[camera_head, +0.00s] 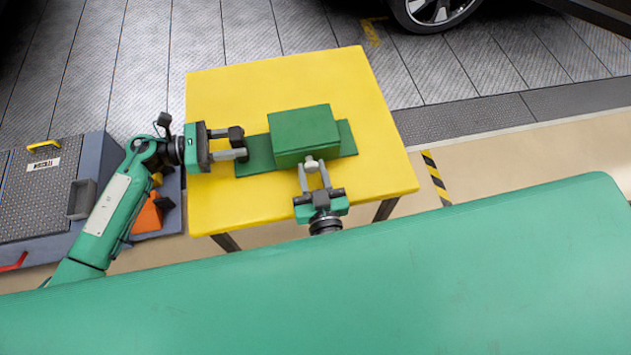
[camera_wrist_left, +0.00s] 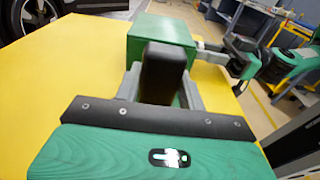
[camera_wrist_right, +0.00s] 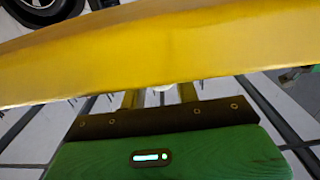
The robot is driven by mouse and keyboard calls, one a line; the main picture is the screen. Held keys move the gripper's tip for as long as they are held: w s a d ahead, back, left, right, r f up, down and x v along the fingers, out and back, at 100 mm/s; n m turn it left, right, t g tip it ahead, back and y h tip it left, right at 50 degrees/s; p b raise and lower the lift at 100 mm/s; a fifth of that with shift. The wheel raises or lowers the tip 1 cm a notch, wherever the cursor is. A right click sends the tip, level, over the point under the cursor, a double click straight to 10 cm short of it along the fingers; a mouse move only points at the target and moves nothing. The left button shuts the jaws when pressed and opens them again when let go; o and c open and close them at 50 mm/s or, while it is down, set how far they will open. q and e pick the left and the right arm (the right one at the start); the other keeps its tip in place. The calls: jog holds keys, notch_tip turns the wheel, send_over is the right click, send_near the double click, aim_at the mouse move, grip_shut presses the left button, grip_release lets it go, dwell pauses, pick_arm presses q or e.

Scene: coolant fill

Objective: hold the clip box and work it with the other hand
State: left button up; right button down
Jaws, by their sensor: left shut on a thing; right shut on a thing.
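The clip box (camera_head: 305,135) is a green block on a flat darker green base plate (camera_head: 254,155) on the yellow table. The left wrist view also shows the box (camera_wrist_left: 160,30). My left gripper (camera_head: 240,154) reaches in from the left, at the plate's left end. It is shut on a dark upright block (camera_wrist_left: 163,70) there, which seems part of the clip box. My right gripper (camera_head: 309,164) is at the box's front face, shut on a small pale clip (camera_head: 308,159). The right fingers mostly hide the clip; in the right wrist view it is barely visible.
The yellow table (camera_head: 225,95) is otherwise clear around the box. A grey cart (camera_head: 40,185) with an orange object (camera_head: 148,217) stands left of the table. A car wheel (camera_head: 437,10) is beyond the table at the top right.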

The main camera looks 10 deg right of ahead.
pick_arm(q)
jog(key=shift+s, duration=0.15)
pick_arm(e)
jog(key=shift+w, duration=0.1)
jog(key=c, duration=1)
grip_release()
jog(key=s, duration=1.2)
pick_arm(q)
jog(key=o, duration=1)
jog(key=shift+c, duration=0.2)
jog(key=shift+a, duration=0.1)
